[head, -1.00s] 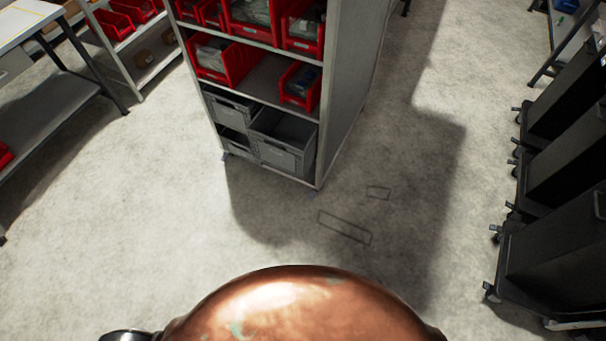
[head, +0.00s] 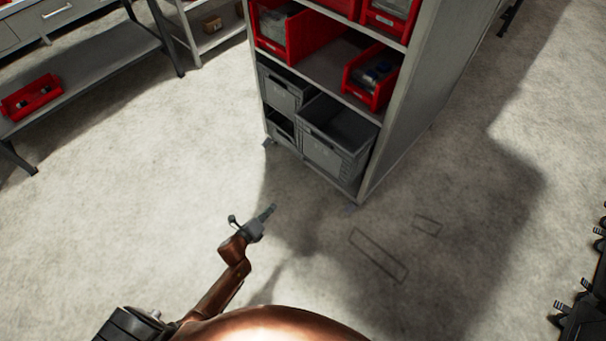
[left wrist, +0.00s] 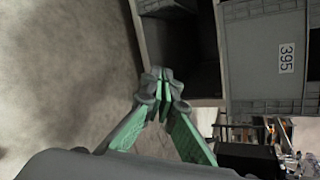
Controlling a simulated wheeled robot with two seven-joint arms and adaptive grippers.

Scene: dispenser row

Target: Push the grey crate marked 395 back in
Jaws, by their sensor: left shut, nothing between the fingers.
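The grey crate marked 395 (left wrist: 262,60) fills the upper right of the left wrist view, turned sideways, with its white label facing the camera. In the head view several grey crates stand on the rack's lowest level, among them a large one (head: 333,155) at the right; their labels are too small to read there. My left gripper (head: 272,208) is out over the floor in front of the rack. In the left wrist view its green-sided fingers (left wrist: 164,88) are shut with nothing between them, and seem apart from the crate. My right gripper is out of view.
The grey rack (head: 405,125) holds red bins (head: 372,78) above the crates. A bench (head: 95,75) with a red bin (head: 30,97) stands at the left. Black trolleys (head: 590,300) show at the right edge. The floor before the rack is clear.

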